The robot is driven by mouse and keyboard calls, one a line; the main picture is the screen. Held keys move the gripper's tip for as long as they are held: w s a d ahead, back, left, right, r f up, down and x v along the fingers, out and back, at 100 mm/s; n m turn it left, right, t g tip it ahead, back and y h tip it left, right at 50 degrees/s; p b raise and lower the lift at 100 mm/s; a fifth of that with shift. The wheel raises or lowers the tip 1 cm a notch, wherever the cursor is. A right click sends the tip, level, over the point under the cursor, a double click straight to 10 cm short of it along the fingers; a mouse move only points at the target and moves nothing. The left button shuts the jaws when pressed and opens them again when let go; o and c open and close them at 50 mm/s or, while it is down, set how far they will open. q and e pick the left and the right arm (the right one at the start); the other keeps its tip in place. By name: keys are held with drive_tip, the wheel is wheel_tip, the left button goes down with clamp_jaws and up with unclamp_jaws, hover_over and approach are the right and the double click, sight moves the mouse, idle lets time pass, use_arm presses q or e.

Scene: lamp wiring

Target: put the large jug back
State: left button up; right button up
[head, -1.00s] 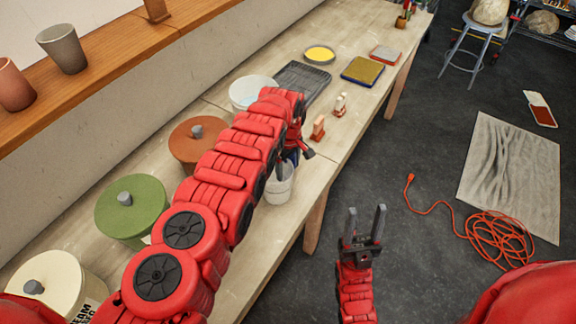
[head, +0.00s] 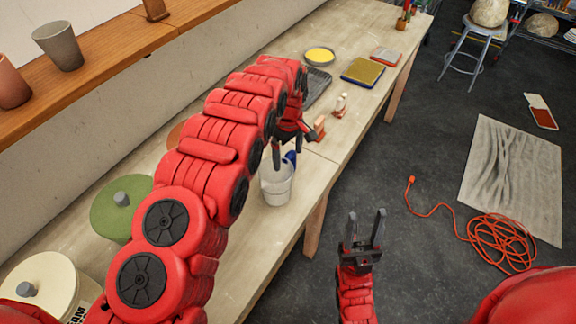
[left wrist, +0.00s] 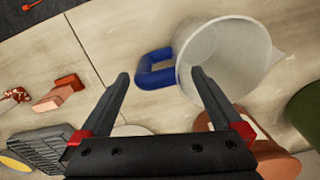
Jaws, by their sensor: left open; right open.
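The large jug (head: 277,186), whitish and translucent with a blue handle (head: 290,158), stands upright near the front edge of the long table. My left gripper (head: 293,150) is open and empty above the handle side of the jug. In the left wrist view the open fingers (left wrist: 160,76) point towards the blue handle (left wrist: 155,78), with the jug's round mouth (left wrist: 228,52) to the right. I see no clear contact with the handle. My right gripper (head: 366,212) is open and empty over the floor, off the table's front edge.
A green lidded tub (head: 120,208) and a cream lidded tub (head: 45,280) stand left on the table (head: 225,265). Small wooden-handled tools (head: 320,127) lie beyond the jug, near a dark ribbed tray (head: 318,84). An orange cable (head: 497,240) lies coiled on the floor.

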use_arm(q)
wheel_tip(320, 180, up, 6)
drive_tip(key=shift+f, duration=0.1)
drive_tip(key=shift+f, duration=0.1)
idle(0.5)
